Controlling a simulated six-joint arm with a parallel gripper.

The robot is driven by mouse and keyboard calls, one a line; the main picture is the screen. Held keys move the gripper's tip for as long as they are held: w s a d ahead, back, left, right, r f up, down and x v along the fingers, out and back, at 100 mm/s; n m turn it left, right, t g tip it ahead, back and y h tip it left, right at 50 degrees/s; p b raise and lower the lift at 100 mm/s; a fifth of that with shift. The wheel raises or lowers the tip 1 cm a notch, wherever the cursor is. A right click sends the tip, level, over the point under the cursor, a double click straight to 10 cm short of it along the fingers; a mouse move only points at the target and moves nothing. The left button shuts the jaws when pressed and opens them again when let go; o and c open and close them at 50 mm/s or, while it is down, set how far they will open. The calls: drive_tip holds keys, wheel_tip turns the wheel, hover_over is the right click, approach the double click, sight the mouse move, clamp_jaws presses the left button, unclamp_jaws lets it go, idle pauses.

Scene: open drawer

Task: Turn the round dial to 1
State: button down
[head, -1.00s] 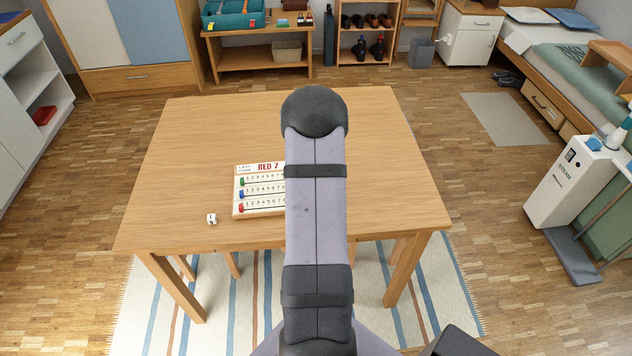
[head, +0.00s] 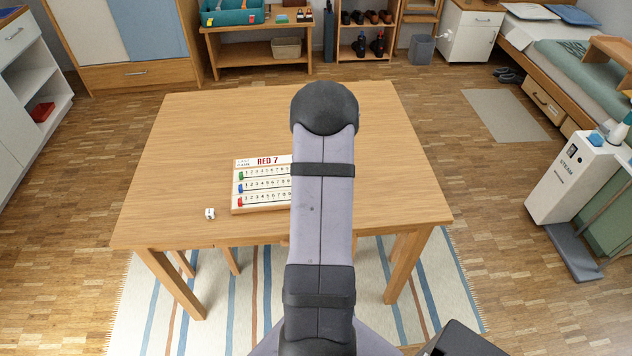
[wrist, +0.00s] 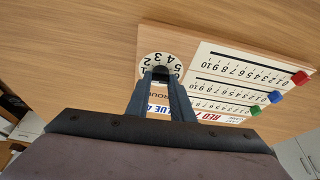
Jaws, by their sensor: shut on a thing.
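The round dial (wrist: 151,60) is a white disc with black numbers on a wooden board (wrist: 215,70), seen in the wrist view. My gripper (wrist: 160,75) has its two dark fingers shut on the dial's dark knob at the disc's middle. The numbers from about 1 to 6 show around the knob's far side; the fingers cover part of the disc. I cannot tell which number the dial is set to. In the head view the dial is hidden behind my arm, and only the board's left part (head: 236,207) shows.
The board also carries three number scales with a red slider (wrist: 300,77), a blue slider (wrist: 276,97) and a green slider (wrist: 255,110). A sign (head: 268,161) reads "RED 7". A white die (head: 210,213) lies left of the board. The wooden table (head: 190,130) is otherwise largely clear.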

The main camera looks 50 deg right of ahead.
drive_tip(key=n+b, duration=0.1)
drive_tip(key=b, duration=0.1)
drive_tip(key=shift+f+b, duration=0.2)
drive_tip(key=shift+b, duration=0.2)
drive_tip(key=shift+r+n+t, duration=0.15)
drive_tip(key=shift+n+t, duration=0.15)
drive_tip(key=c, duration=1.5)
unclamp_jaws()
drive_tip(key=shift+c, duration=0.2)
drive_tip(key=shift+r, duration=0.2)
drive_tip(key=b+v, duration=0.1)
drive_tip(key=v, duration=0.6)
drive_tip(key=shift+d, duration=0.1)
